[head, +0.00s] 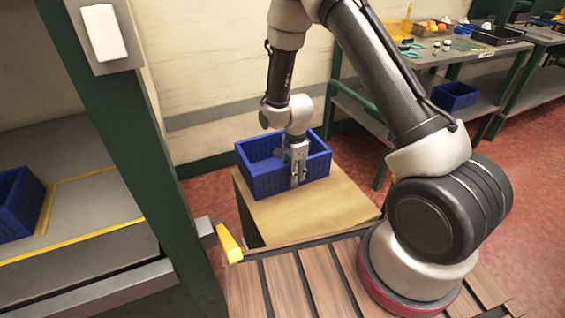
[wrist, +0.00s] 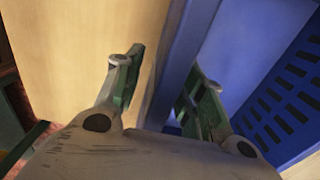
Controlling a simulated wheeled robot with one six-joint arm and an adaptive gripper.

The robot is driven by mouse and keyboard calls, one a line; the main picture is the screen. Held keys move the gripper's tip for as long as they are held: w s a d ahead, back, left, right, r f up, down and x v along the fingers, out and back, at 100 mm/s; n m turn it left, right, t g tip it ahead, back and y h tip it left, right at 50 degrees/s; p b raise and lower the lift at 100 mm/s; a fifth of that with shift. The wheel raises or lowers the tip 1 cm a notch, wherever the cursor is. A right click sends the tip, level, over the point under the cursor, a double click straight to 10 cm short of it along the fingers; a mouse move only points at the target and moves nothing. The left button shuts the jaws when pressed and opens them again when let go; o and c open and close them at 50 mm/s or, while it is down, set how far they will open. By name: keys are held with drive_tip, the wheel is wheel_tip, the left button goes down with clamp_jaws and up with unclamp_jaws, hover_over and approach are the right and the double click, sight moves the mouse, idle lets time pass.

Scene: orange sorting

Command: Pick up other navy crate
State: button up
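A navy crate (head: 262,187) stands upright on a small wooden-topped stand in the head view, and it appears empty. In the wrist view its wall (wrist: 182,60) runs up between my fingers, with the slotted side (wrist: 285,110) to the right. My gripper (head: 298,172) points down at the crate's near wall. In the wrist view my gripper (wrist: 165,85) straddles that wall, one finger outside and one inside. The fingers are apart, with a gap showing beside the left finger. A second navy crate (head: 17,208) sits on the shelf at the left, partly cut off.
The wooden stand (head: 310,212) has bare top to the crate's right. Another blue crate (head: 456,98) lies on a lower shelf at the right. A workbench (head: 440,58) with fruit and small items stands at the back right. A green post (head: 115,120) rises at left.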

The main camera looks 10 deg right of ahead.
clamp_jaws()
drive_tip(key=shift+r, duration=0.1)
